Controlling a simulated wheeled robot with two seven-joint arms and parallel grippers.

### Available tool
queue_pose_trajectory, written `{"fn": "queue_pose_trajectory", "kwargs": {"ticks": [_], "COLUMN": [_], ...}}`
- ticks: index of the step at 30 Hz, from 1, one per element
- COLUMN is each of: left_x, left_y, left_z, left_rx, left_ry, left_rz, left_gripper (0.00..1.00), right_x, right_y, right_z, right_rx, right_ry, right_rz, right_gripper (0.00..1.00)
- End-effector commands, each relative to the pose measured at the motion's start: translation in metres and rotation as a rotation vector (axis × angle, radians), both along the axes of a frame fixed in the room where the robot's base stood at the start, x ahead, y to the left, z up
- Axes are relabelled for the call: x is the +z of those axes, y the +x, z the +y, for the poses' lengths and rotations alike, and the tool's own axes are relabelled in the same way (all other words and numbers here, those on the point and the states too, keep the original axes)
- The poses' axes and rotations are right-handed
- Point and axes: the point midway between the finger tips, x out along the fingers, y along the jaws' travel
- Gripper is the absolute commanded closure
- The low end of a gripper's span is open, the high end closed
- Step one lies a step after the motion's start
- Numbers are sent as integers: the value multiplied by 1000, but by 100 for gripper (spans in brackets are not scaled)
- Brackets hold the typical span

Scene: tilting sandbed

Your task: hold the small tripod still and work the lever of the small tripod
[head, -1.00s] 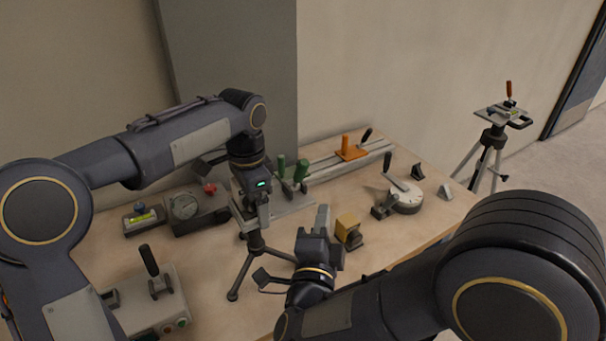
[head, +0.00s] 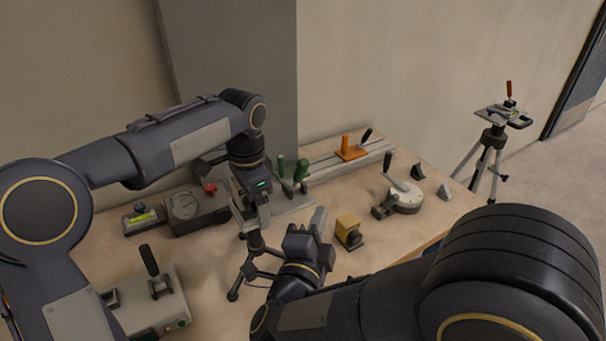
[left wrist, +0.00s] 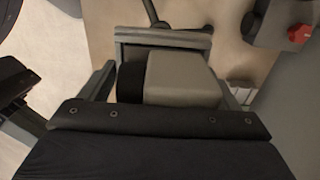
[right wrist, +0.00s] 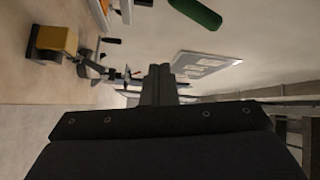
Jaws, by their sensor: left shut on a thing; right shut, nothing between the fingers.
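The small tripod (head: 235,292) stands on the table with its dark legs spread. My left gripper (head: 262,214) comes down from above and is shut on its head. In the left wrist view a grey block with a black end (left wrist: 182,78) sits between the fingers, with part of a dark leg (left wrist: 182,24) beyond. My right gripper (head: 319,218) is shut and empty, to the right of the tripod and apart from its head. Its closed fingers show in the right wrist view (right wrist: 158,80). My right wrist hides part of the legs. I cannot make out the tripod's lever.
A yellow block (head: 347,226) stands right of my right gripper. Green handles (head: 301,170), an orange clamp on a rail (head: 352,148) and a round dial with lever (head: 406,198) lie behind. A lever box (head: 155,305) is front left. A larger tripod (head: 494,140) stands beyond the table.

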Motion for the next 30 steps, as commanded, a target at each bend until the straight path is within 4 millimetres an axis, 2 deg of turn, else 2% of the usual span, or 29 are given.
{"fn": "queue_pose_trajectory", "kwargs": {"ticks": [6, 12, 30], "left_x": [2, 2, 2], "left_y": [1, 1, 1], "left_z": [0, 0, 0], "left_rx": [0, 0, 0], "left_ry": [0, 0, -1], "left_rz": [-5, -5, -4], "left_gripper": [78, 78, 78], "right_x": [14, 21, 23], "right_y": [25, 40, 45], "right_z": [14, 23, 26], "right_rx": [0, -1, 0], "right_ry": [2, 0, -1], "right_rz": [-3, 0, 0], "right_gripper": [100, 100, 100]}}
